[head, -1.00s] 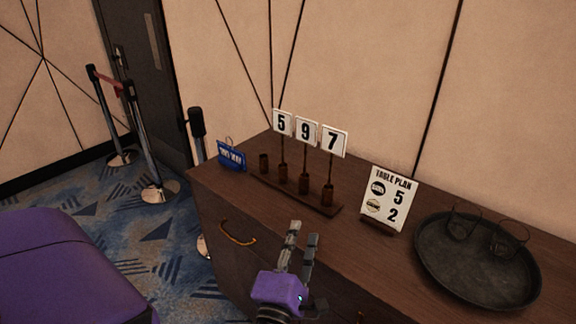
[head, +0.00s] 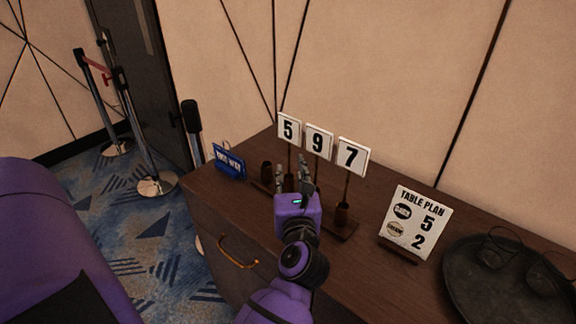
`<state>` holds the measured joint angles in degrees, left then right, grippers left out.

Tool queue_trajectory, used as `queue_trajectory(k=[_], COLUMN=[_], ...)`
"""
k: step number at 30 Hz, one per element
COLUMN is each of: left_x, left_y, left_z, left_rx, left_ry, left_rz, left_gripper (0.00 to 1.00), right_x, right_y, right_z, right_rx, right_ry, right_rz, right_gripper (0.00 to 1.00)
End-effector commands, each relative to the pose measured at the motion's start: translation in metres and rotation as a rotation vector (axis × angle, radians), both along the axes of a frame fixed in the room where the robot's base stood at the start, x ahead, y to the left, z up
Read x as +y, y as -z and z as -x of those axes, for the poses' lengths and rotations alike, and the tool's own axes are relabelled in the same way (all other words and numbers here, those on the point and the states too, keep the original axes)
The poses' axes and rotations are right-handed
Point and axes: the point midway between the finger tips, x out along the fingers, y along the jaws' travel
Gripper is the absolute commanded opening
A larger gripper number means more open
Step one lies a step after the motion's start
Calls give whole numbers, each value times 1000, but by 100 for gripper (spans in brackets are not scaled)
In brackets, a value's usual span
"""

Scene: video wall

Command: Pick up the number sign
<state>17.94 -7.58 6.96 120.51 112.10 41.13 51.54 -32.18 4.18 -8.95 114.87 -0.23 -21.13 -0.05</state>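Three white number signs on thin brown posts stand in a dark wooden rack (head: 343,231) on the cabinet: the 5 sign (head: 289,129), the 9 sign (head: 319,142) and the 7 sign (head: 353,157). The rack's leftmost cup (head: 266,171) holds no sign. My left gripper (head: 292,174) is open in front of the rack, below the 5 and 9 plates. Its fingers point up toward the posts and hide the middle cups. A post shows between or behind the fingers; I cannot tell which. My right gripper is not in view.
A table plan card (head: 416,222) reading 5 and 2 stands right of the rack. A dark round tray (head: 480,290) with glasses is farther right. A blue tag (head: 229,163) sits at the left end of the cabinet (head: 225,210). Rope-barrier posts (head: 140,135) stand on the carpet.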

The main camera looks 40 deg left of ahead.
Motion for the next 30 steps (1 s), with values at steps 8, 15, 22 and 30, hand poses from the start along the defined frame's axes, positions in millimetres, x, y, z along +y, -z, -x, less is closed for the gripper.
queue_trajectory(k=[8, 15, 22, 30], left_x=[22, 41, 43, 43], left_y=[-7, -6, -4, -4], left_z=[-28, -52, -54, -53], left_rx=[-5, -4, -2, -2], left_ry=[0, 1, 1, 1], left_rz=[-2, -2, -1, -1], left_gripper=[28, 28, 28, 0], right_x=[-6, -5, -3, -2], right_y=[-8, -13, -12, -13], right_z=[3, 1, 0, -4], right_rx=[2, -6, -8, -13], right_ry=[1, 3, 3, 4], right_rz=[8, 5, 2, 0], right_gripper=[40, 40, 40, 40])
